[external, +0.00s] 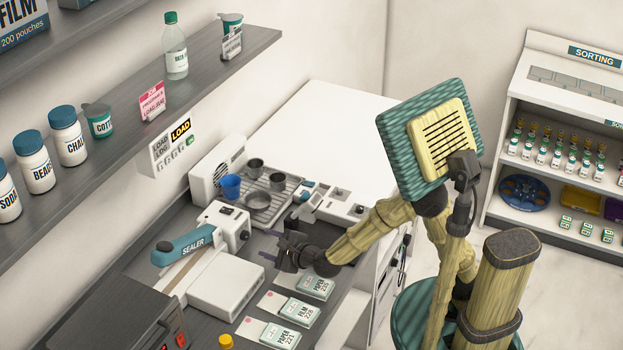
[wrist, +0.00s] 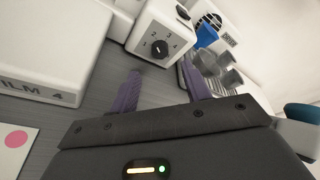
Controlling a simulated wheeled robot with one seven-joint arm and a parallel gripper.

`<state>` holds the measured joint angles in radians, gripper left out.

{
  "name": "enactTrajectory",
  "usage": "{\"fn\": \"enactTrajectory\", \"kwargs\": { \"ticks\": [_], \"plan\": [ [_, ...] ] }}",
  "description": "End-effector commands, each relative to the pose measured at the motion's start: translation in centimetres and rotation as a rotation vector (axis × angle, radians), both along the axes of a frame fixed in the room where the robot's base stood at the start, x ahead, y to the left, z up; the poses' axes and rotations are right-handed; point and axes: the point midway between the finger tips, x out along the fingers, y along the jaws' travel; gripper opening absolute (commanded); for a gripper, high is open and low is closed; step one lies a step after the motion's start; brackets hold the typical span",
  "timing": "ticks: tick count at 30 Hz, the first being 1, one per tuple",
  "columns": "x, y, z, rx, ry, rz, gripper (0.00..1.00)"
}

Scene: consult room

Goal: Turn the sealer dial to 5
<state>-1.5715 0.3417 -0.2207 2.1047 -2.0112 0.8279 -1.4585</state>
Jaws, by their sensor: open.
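The sealer (external: 183,244) has a teal arm marked SEALER and a white control box (external: 228,224). In the wrist view its dial (wrist: 160,48) is a round black knob with a light pointer mark, on a white face with small numbers around it. The exact setting is too small to read surely. My gripper (external: 272,245) is open and empty, right of the control box above the counter. In the wrist view its two purple fingers (wrist: 160,70) are spread, pointing at the dial face, with the knob between and beyond the tips. They appear apart from the knob.
A white box (external: 228,284) marked FILM 4 in the wrist view (wrist: 40,92) stands nearest. Behind are a drying rack (external: 285,184) with metal cups and a blue cup (external: 230,187). Paper and film packets (external: 300,312) lie in front. A shelf (external: 110,160) overhangs the counter.

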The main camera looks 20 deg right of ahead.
Motion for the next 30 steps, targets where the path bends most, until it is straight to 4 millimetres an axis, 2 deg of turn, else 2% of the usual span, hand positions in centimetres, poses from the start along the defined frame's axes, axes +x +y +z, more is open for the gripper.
{"fn": "enactTrajectory", "kwargs": {
  "ticks": [6,12,23,30],
  "plan": [
    [3.3,2.0,-1.2,-0.001,0.000,-0.003,0.48],
    [5.4,3.4,-1.8,-0.001,0.000,-0.002,0.48],
    [5.8,3.7,-1.9,0.000,0.000,0.000,0.48],
    [5.8,3.7,-1.9,0.000,0.000,0.000,0.03]
  ]
}}
